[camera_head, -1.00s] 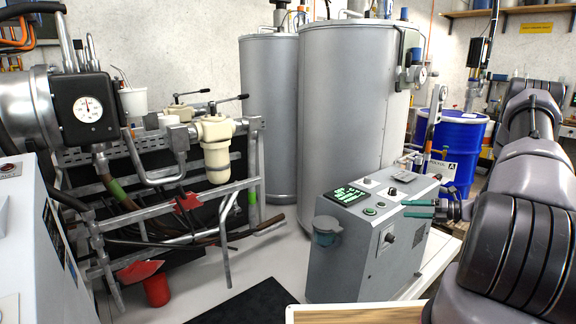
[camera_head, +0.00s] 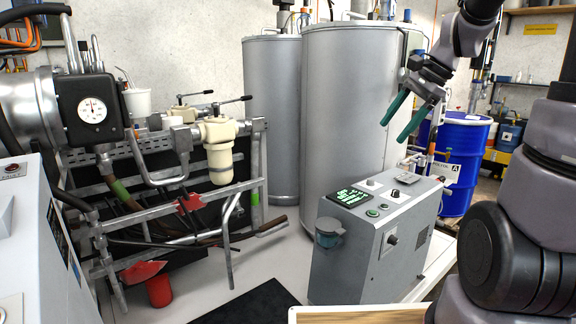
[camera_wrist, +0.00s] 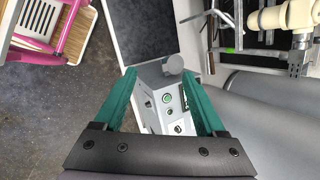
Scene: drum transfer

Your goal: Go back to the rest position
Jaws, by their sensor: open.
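My gripper (camera_head: 408,117) is in the air above the grey control box (camera_head: 358,258), in front of the large grey tank in the head view. Its two green fingers are spread apart with nothing between them, and they point down to the left. In the wrist view my gripper (camera_wrist: 165,100) is open, and the control box (camera_wrist: 166,103) shows below and beyond the fingers. My arm rises along the right side of the head view.
Two tall grey tanks (camera_head: 345,120) stand behind the box. A blue drum (camera_head: 463,165) is at the right. A pipe rack with a gauge (camera_head: 92,110) fills the left. A red cup (camera_head: 158,290) stands on the white table. A pink frame (camera_wrist: 75,30) shows in the wrist view.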

